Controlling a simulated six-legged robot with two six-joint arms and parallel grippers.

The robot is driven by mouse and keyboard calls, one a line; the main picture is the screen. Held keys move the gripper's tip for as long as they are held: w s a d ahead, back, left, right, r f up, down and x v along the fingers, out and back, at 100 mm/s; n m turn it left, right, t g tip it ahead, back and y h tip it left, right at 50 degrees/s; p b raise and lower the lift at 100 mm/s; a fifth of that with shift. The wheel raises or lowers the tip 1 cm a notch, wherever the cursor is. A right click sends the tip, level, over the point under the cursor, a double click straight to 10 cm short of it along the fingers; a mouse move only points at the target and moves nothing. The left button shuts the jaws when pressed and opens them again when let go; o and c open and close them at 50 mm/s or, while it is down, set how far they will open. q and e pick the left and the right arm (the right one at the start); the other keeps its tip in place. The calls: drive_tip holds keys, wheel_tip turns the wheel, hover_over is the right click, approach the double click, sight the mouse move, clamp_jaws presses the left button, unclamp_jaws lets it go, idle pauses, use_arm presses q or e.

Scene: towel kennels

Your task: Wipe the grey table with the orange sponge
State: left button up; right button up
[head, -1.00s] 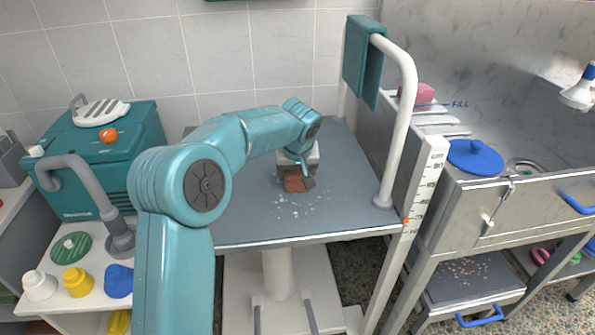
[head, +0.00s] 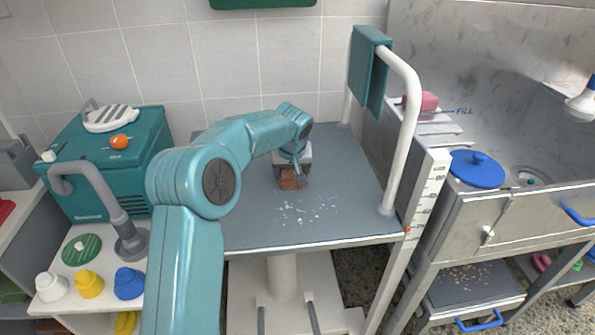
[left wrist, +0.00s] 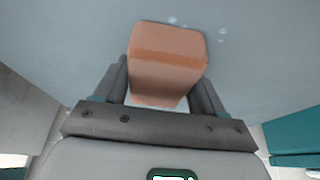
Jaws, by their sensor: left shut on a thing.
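The grey table (head: 345,212) stands in the middle of the head view, with white spots (head: 308,212) scattered on its top in front of my gripper. My left gripper (head: 291,178) is over the table and shut on the orange sponge (head: 290,184). In the left wrist view the sponge (left wrist: 168,62) sits between the two dark fingers, with the grey tabletop around it and a few pale spots beyond. Whether the sponge touches the tabletop is hard to tell. My right gripper is not in view.
A white rail (head: 407,120) with a teal towel (head: 370,68) rises at the table's right side. A metal sink unit (head: 480,215) with a blue lid (head: 477,169) stands further right. A teal box (head: 95,170) and a side shelf with colored bottles (head: 90,284) stand at left.

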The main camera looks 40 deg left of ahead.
sight(293, 179)
use_arm(q)
drive_tip(key=shift+s+d+f+b, duration=0.25)
drive_tip(key=shift+s+d+b, duration=0.45)
drive_tip(key=shift+b, duration=0.45)
drive_tip(key=shift+s+d+r+b, duration=0.1)
drive_tip(key=shift+s+d+b, duration=0.3)
drive_tip(key=shift+d+b, duration=0.2)
drive_tip(key=shift+s+d+b, duration=0.8)
drive_tip(key=shift+d+b, duration=0.15)
drive_tip(key=shift+d, duration=0.05)
drive_tip(key=shift+s+d+r, duration=0.1)
drive_tip(key=shift+s+d, duration=0.25)
drive_tip(key=shift+s+d+b, duration=0.5)
drive_tip(key=shift+d+b, duration=0.1)
drive_tip(key=shift+b, duration=0.4)
drive_tip(key=shift+s+d+b, duration=0.4)
drive_tip(key=shift+s+d, duration=0.15)
drive_tip(key=shift+d, duration=0.15)
drive_tip(key=shift+s+d+b, duration=0.8)
drive_tip(key=shift+d, duration=0.1)
drive_tip(key=shift+s+d+b, duration=0.5)
drive_tip(key=shift+s+d, duration=0.3)
drive_tip(key=shift+d, duration=0.1)
drive_tip(key=shift+s+d, duration=0.6)
drive_tip(key=shift+d, duration=0.1)
drive_tip(key=shift+r, duration=0.1)
wheel_tip(293, 179, up, 6)
drive_tip(key=p, duration=0.4)
drive_tip(key=shift+p, duration=0.35)
